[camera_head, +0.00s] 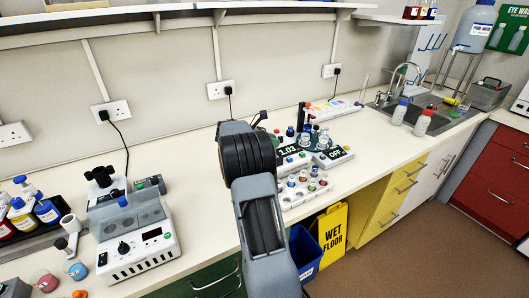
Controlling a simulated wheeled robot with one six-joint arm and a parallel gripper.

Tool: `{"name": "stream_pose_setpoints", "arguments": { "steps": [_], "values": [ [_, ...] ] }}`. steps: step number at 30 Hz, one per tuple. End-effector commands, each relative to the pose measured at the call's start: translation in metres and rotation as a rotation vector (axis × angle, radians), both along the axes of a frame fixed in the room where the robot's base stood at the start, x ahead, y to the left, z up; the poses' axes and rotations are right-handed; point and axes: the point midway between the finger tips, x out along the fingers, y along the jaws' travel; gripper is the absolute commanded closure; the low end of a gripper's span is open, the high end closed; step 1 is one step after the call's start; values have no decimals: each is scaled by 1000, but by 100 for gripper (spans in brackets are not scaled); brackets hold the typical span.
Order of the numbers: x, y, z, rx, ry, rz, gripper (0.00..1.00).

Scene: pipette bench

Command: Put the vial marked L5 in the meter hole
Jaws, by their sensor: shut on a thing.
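My gripper (268,126) is over the bench, left of the meters, and is mostly hidden behind my own wrist. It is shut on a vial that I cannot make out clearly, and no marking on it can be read. A meter (291,151) with a lit display reading about 1.03 stands just right of my gripper. A second meter (337,154) beside it reads OFF. A white rack (300,196) with several small capped vials stands in front of the meters. Labels on the vials are too small to read, so L5 cannot be picked out.
White bottles with blue and red caps (411,115) stand before the sink (425,104). A yellow wet-floor sign (333,233) and a blue bin (305,250) are below the front edge.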

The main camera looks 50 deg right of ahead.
Motion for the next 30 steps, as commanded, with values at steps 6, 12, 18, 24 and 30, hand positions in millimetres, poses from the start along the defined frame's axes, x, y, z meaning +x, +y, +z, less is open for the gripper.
{"name": "stream_pose_setpoints", "arguments": {
  "steps": [6, 12, 18, 24, 30],
  "values": [
    [20, 3, -25, -2, -1, -2, 97],
    [26, 4, -32, -2, -2, -3, 97],
    [30, 5, -46, 0, 2, -4, 97],
    [30, 4, -68, -1, 1, -3, 100],
    [29, 4, -68, -3, -1, -5, 72]
  ]
}}
